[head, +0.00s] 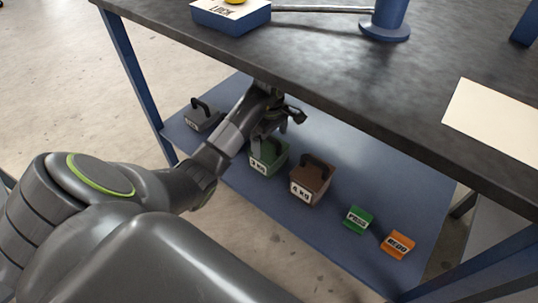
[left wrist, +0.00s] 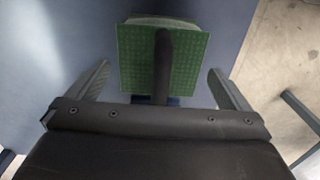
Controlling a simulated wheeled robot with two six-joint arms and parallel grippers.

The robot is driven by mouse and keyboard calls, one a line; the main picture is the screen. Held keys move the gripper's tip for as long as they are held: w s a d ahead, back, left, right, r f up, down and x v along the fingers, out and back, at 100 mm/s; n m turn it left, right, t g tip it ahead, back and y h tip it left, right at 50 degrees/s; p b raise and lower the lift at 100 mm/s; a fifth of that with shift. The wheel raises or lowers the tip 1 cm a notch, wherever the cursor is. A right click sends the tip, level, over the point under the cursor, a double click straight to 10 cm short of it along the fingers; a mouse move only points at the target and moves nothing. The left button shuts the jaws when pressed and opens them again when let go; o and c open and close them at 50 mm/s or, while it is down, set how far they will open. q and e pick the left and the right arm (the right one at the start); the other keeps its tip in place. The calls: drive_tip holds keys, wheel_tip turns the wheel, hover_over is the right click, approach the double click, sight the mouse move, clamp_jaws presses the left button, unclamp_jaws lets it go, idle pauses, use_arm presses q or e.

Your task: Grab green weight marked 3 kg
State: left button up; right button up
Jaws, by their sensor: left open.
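The green weight (head: 268,157) stands on the blue lower shelf, with a white label on its front that seems to read 3 KG. In the left wrist view the green weight (left wrist: 190,62) lies ahead, with its dark handle (left wrist: 162,65) running between my finger lines. My left gripper (head: 285,118) is under the table edge, just above and behind the weight in the head view. In the left wrist view my left gripper (left wrist: 163,84) is open, with one finger on each side of the weight and nothing held. My right gripper is not in view.
A grey weight (head: 202,117) is at the shelf's left. A green sign block (head: 358,219) and an orange REDO block (head: 397,244) are farther right. The dark tabletop (head: 330,80) overhangs the shelf (head: 240,181).

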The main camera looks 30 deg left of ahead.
sight(269, 147)
use_arm(q)
drive_tip(key=f+b, duration=0.1)
drive_tip(key=f, duration=0.3)
drive_tip(key=shift+a+b, duration=0.2)
drive_tip(key=shift+b, duration=0.2)
drive_tip(key=c, duration=1.7)
drive_tip(key=shift+w+r, duration=0.2)
drive_tip(key=shift+r, duration=0.05)
